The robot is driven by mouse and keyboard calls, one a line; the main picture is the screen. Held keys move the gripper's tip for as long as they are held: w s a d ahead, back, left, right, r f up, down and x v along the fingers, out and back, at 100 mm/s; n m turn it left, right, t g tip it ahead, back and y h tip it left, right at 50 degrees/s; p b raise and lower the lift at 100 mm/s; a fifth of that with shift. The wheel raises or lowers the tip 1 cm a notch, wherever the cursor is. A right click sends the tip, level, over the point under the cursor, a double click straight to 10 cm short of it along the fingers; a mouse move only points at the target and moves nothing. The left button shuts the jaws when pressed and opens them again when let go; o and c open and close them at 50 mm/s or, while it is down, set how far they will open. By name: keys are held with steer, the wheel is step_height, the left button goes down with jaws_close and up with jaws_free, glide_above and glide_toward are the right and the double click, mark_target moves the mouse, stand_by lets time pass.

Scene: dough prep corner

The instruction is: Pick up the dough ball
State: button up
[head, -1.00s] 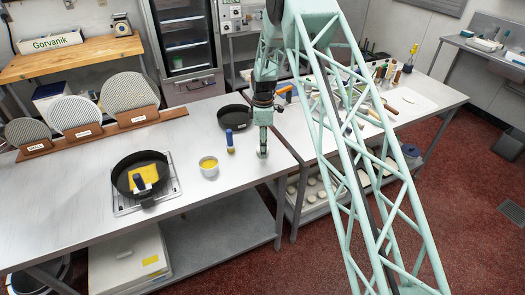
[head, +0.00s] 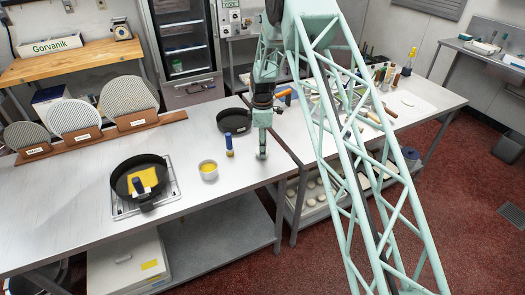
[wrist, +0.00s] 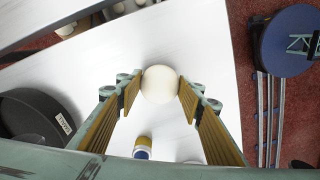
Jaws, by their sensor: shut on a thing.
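The dough ball (wrist: 160,84), pale and round, sits between the two finger pads of my gripper (wrist: 158,88) in the wrist view. The pads touch it on both sides, so my gripper is shut on it. In the head view my gripper (head: 262,155) points down near the right end of the left steel table (head: 75,205). The ball cannot be made out clearly there. How far it is above the tabletop is hard to tell.
Another black pan (head: 124,188) is farther left. Several pale rounds (head: 310,186) lie on a shelf below. Tools crowd the right table.

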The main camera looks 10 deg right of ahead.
steer(key=shift+r, duration=1.35)
steer(key=s+r+b, duration=0.1)
steer(key=s+b, duration=0.1)
steer(key=s, duration=1.4)
steer(key=shift+r+b, duration=0.25)
steer(key=shift+b, duration=0.05)
steer(key=shift+a, duration=0.1)
steer(key=w+a+r+p, duration=0.1)
steer(key=w+a, duration=0.3)
steer(key=a, duration=1.4)
steer(key=w+a+r+p, duration=0.2)
steer(key=w+a+r, duration=0.1)
steer(key=a, duration=1.5)
steer(key=w+a+r+p, duration=0.1)
steer(key=w+a, duration=0.4)
steer(key=a, duration=1.3)
steer(key=shift+a+r+p, duration=0.2)
steer(key=shift+r+p, duration=0.2)
steer(key=shift+r, duration=0.5)
